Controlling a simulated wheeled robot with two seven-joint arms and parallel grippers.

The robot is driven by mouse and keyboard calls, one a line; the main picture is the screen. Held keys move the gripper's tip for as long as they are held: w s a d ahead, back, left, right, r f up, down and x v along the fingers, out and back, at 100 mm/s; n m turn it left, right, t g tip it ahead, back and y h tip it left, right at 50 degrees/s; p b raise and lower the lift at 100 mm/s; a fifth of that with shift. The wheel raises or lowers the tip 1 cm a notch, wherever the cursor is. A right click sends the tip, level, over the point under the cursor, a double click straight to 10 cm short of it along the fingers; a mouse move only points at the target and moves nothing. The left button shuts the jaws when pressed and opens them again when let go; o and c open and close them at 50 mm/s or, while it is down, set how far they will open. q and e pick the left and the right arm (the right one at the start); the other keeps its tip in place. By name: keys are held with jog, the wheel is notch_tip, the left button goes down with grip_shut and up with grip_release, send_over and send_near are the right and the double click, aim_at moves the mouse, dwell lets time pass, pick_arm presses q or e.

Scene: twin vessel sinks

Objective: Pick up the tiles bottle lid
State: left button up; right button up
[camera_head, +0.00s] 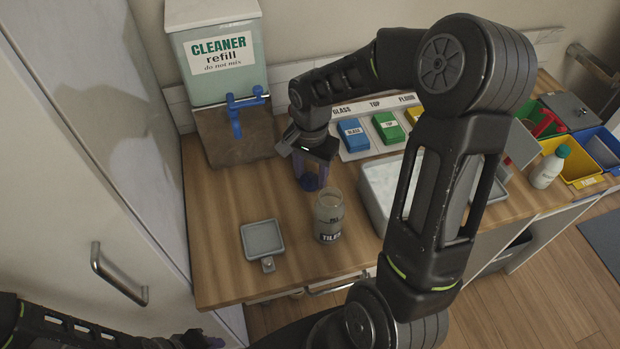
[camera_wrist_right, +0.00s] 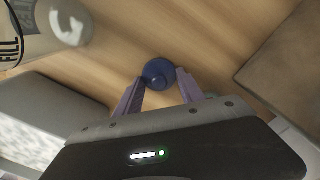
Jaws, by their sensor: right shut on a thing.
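The tiles bottle (camera_head: 329,215) stands upright and open-topped on the wooden counter, its TILES label facing the front. It also shows at the top left of the right wrist view (camera_wrist_right: 35,30). The round dark blue lid (camera_wrist_right: 158,72) is between the fingertips of my right gripper (camera_wrist_right: 160,84), which is shut on it. In the head view my right gripper (camera_head: 312,180) is low over the counter just behind the bottle, and the lid is hard to tell from the purple fingers. My left gripper (camera_head: 203,341) shows only partly at the bottom edge.
The cleaner refill tank (camera_head: 214,85) with a blue tap stands behind on the left. A small grey square dish (camera_head: 262,238) lies left of the bottle. A white basin (camera_head: 378,190) is to the right. Blue, green and yellow blocks sit on a labelled tray (camera_head: 362,153) behind it.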

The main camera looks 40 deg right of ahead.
aim_at(311, 173)
jog(key=shift+c, duration=0.5)
jog(key=shift+r, duration=0.1)
jog(key=shift+r, duration=0.25)
notch_tip(311, 173, up, 9)
jog(key=shift+r+b, duration=0.1)
jog(key=shift+b, duration=0.5)
